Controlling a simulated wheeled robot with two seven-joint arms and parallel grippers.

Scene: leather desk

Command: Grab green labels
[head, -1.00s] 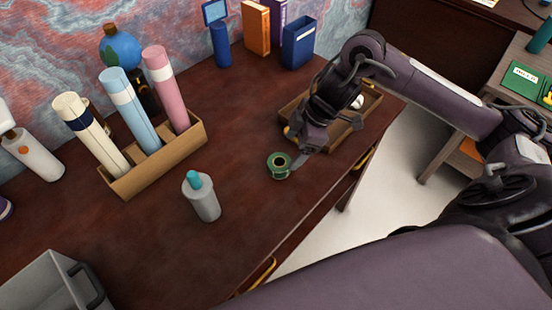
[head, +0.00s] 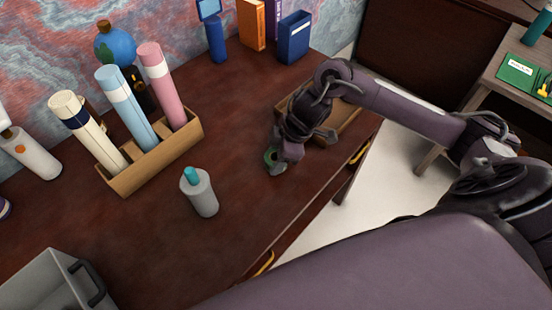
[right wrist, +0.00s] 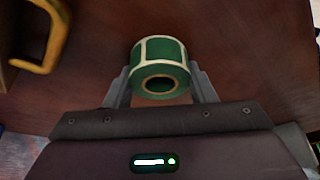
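A roll of green labels (right wrist: 160,55) with pale lines between them sits between the two fingers of my right gripper (right wrist: 160,80) in the right wrist view. One finger is on each side, very close to it. I cannot tell whether both fingers press on it. In the head view the green label roll (head: 270,158) stands on the desk, partly hidden by my right gripper (head: 275,162). My left gripper is not in view.
A shallow wooden tray (head: 347,122) lies behind my right gripper. A grey bottle with a teal cap (head: 201,196), a holder with several tubes (head: 160,165) and a grey bin (head: 40,285) stand to the left. The desk's front edge is near.

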